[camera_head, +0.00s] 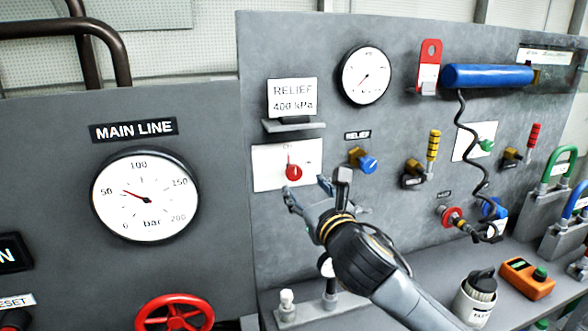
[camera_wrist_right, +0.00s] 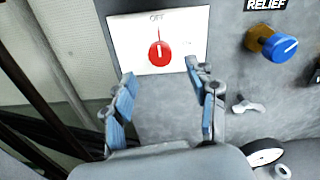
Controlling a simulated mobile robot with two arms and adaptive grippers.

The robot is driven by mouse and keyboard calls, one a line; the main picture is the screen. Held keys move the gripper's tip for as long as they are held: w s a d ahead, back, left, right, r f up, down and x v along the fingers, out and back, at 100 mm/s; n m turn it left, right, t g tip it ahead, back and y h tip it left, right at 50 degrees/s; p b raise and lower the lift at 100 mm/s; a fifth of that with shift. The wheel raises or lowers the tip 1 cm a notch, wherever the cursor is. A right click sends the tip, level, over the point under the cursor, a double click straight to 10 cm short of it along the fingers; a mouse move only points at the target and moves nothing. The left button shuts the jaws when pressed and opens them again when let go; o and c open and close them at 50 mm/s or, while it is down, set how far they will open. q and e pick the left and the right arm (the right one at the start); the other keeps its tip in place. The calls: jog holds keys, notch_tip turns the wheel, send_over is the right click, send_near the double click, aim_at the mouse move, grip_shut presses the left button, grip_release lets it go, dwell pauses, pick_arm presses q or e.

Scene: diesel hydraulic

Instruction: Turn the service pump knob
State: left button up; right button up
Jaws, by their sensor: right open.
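A red round knob (camera_head: 292,172) sits on a white plate (camera_head: 264,166) on the grey panel, below the RELIEF 400 kPa sign. In the right wrist view the red knob (camera_wrist_right: 160,54) has a pale mark pointing up, and the word OFF stands above it. My right gripper (camera_head: 306,190) is open and empty, just in front of and below the knob. In the right wrist view its fingertips (camera_wrist_right: 160,72) are spread to either side, slightly below the knob, with no visible contact. My left gripper is not in view.
A blue RELIEF knob (camera_head: 368,164) is right of the plate. A yellow-handled valve (camera_head: 433,146) and a coiled black cable (camera_head: 475,150) are farther right. A red handwheel (camera_head: 175,315) is at lower left. Small fittings (camera_head: 287,306) stand on the ledge below my right arm.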

aim_at(295, 174)
jog(key=p+x, duration=0.1)
jog(key=x, duration=0.7)
jog(key=shift+w+p, duration=0.2)
jog(key=shift+p, duration=0.15)
jog(key=shift+c, duration=0.2)
jog(key=c, duration=1.1)
